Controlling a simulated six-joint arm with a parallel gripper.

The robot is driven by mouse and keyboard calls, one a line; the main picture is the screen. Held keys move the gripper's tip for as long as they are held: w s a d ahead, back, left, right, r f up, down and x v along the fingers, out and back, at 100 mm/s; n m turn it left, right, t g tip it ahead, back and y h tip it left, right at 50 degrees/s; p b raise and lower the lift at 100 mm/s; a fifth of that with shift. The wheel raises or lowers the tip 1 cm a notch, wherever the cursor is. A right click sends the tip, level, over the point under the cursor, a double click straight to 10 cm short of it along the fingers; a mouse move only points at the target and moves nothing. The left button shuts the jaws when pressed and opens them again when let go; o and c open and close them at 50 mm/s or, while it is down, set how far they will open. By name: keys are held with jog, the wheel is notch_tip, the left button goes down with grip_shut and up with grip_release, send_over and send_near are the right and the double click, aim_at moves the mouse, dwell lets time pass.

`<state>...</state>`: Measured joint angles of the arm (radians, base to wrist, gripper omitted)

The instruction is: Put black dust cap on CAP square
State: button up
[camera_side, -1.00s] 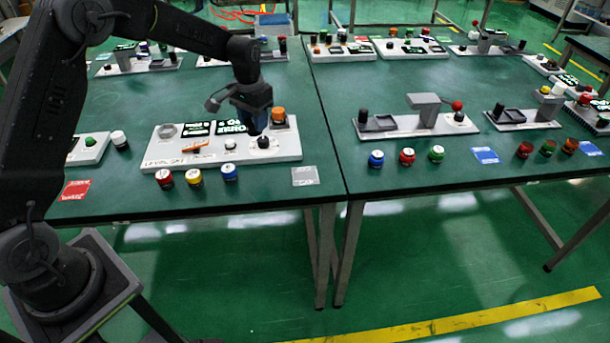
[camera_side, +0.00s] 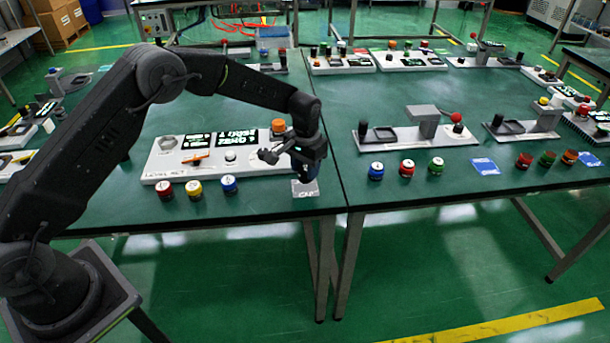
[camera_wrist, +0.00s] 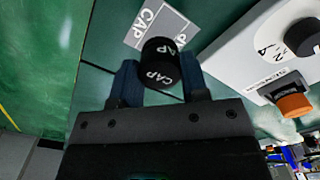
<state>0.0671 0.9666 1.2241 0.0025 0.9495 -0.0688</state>
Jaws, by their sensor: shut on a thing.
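The black dust cap (camera_wrist: 160,64), lettered CAP, sits between the two blue fingers of my gripper (camera_wrist: 160,84) in the wrist view. My gripper is shut on it. In the side view my gripper (camera_side: 309,176) points down over the grey CAP square (camera_side: 306,189) near the table's front edge, and hides the cap. In the wrist view the CAP square (camera_wrist: 172,24) lies beyond the cap, which covers part of it. I cannot tell whether the cap touches the square.
The white generator panel (camera_side: 170,172) with an orange knob (camera_side: 278,126) stands behind and left of my gripper. Red (camera_side: 165,189), yellow (camera_side: 195,188) and blue (camera_side: 229,184) caps stand in front of it. A second table adjoins at the right.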

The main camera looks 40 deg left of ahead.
aim_at(305, 168)
jog(key=shift+f, duration=1.5)
jog(key=shift+f, duration=0.1)
jog(key=o, duration=0.9)
